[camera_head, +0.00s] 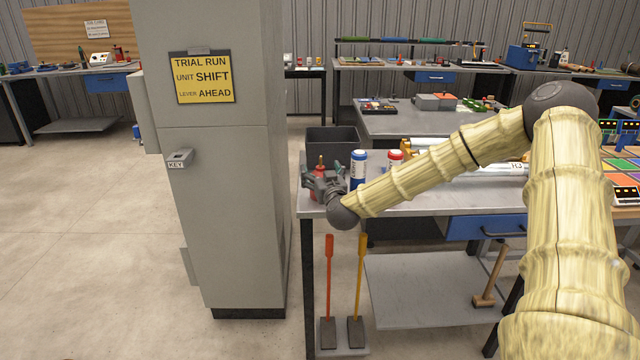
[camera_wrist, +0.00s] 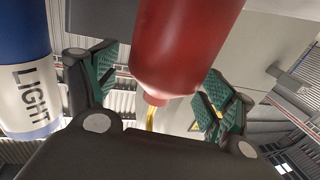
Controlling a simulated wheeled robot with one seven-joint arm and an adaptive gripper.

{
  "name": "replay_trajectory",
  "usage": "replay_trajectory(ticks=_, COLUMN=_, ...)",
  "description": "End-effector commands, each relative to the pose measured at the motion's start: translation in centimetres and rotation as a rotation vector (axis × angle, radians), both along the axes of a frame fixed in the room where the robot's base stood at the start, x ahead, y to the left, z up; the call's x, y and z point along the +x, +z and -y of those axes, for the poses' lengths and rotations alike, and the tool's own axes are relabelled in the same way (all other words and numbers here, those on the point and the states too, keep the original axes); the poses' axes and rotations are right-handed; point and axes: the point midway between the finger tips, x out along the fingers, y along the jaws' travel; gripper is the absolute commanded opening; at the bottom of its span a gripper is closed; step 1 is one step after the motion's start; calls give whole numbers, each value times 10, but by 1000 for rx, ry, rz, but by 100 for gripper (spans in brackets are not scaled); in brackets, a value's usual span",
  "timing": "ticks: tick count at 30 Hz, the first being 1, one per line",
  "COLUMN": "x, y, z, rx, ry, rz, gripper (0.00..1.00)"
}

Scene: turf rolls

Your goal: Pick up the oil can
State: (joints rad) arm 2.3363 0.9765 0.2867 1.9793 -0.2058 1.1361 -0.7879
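The red oil can (camera_head: 320,162) stands at the left end of the near workbench, partly hidden by my gripper (camera_head: 322,186). In the wrist view the red body (camera_wrist: 185,45) fills the upper middle and narrows toward its lower end. My gripper's two green-padded fingers (camera_wrist: 160,88) are spread to either side of the red body. A gap shows between the left pad and the red body; the right pad is close to it, and contact there is unclear.
A blue-and-white can (camera_head: 358,168), marked LIGHT in the wrist view (camera_wrist: 25,75), stands right beside the gripper. A red-and-white can (camera_head: 395,161) is further right. A dark bin (camera_head: 333,140) lies behind. A grey cabinet (camera_head: 225,225) stands close on the left.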

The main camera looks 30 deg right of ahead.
Motion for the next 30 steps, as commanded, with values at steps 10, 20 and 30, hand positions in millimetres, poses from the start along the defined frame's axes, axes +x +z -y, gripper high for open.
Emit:
replay_trajectory(ticks=10, x=0, y=1, z=0, rx=0, ry=0, rz=1, gripper=25)
replay_trajectory(ticks=20, x=0, y=5, z=-1, rx=-1, ry=1, rz=2, gripper=25)
replay_trajectory(ticks=30, x=-5, y=38, z=0, rx=-1, ry=0, rz=2, gripper=25)
